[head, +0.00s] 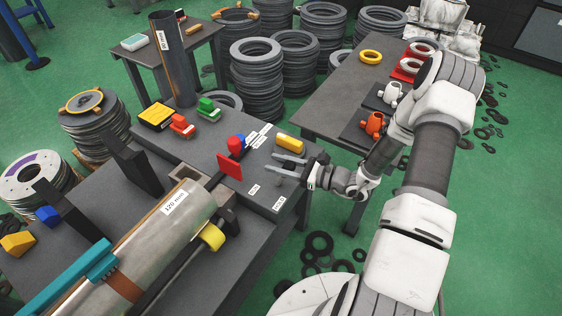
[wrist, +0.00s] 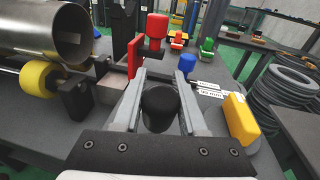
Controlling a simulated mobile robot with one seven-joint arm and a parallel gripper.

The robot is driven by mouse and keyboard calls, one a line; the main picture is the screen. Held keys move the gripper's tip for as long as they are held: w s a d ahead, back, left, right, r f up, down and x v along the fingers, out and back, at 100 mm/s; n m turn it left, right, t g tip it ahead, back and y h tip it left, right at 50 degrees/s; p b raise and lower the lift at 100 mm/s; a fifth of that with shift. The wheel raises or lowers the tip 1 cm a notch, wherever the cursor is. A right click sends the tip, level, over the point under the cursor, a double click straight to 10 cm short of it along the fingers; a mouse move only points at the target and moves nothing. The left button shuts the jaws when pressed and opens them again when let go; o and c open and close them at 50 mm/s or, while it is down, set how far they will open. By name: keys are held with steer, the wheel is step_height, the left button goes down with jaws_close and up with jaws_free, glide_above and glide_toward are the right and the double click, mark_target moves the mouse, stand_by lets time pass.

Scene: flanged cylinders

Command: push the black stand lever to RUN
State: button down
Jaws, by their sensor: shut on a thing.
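The black stand lever shows in the wrist view as a round black knob (wrist: 160,106) between the two grey fingers of my gripper (wrist: 163,78). My gripper is shut on this knob, with a finger along each side. In the head view my gripper (head: 277,165) reaches in from the right, low over the right end of the dark bench (head: 215,152). The lever cannot be made out clearly there. White labels (head: 279,203) lie on the bench near my gripper. Their words are too small to read, so I cannot tell which marks RUN.
A red knob (wrist: 157,29), a red plate (head: 229,165), a blue knob (wrist: 187,64) and a yellow block (wrist: 240,118) stand close around my fingers. A large metal cylinder (head: 165,225) and yellow roller (head: 212,237) lie to the left. Stacked rings (head: 257,78) stand behind the bench.

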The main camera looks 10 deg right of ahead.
steer(key=w+a+g+h+p, duration=0.2)
steer(key=p, duration=0.1)
steer(key=w+a+f+g+h+p, duration=0.1)
steer(key=w+a+g+h+p, duration=0.1)
steer(key=w+a+h+p, duration=0.1)
steer(key=shift+f+m+g+p, duration=0.15)
steer(key=shift+m+g+p, duration=0.25)
steer(key=shift+p, duration=0.05)
steer(key=shift+w+a+f+g+h+p, duration=0.4)
steer(key=shift+w+f+g+h+p, duration=0.15)
steer(key=shift+f+h+p, duration=0.3)
steer(key=shift+c, duration=2.3)
jaws_free()
steer(key=shift+a, duration=0.1)
steer(key=shift+r, duration=0.2)
steer(key=p+v, duration=0.3)
steer(key=v, duration=1.4)
